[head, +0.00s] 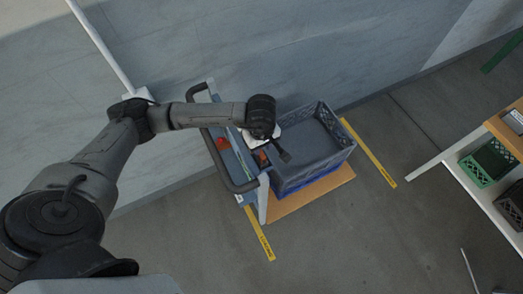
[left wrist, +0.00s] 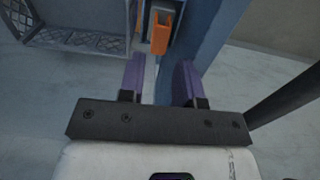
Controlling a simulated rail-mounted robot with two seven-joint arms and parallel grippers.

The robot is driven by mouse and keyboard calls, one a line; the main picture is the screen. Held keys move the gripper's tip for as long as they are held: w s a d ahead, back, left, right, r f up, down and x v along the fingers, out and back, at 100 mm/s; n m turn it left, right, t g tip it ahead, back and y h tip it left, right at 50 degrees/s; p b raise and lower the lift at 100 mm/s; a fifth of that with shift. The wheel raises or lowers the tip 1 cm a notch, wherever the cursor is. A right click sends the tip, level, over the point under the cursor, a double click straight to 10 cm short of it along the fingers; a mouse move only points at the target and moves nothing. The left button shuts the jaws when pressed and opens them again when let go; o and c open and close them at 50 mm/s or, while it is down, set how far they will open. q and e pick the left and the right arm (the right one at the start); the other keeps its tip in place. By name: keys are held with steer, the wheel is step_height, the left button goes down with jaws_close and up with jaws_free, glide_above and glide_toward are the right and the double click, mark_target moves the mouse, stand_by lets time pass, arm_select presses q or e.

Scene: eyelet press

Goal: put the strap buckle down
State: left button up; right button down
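My left gripper (left wrist: 159,76) shows two purple finger pads standing apart, with no object clearly held between them. Just beyond the fingertips is a small orange piece (left wrist: 161,33) in a grey-white surround, beside a blue upright face; I cannot tell whether it is the strap buckle. The fingertips are too small to read there. My right gripper is not in view.
A grey-blue crate (head: 318,153) stands right of the cart over a wooden board (head: 312,195). Yellow floor strips (head: 368,153) run nearby. At the right, a table with a white frame holds a green crate (head: 486,163). The floor between is mostly clear.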

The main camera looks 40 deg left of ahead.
arm_select(q)
step_height(320, 180, up, 6)
steer(key=shift+f, duration=0.2)
stand_by(0.6)
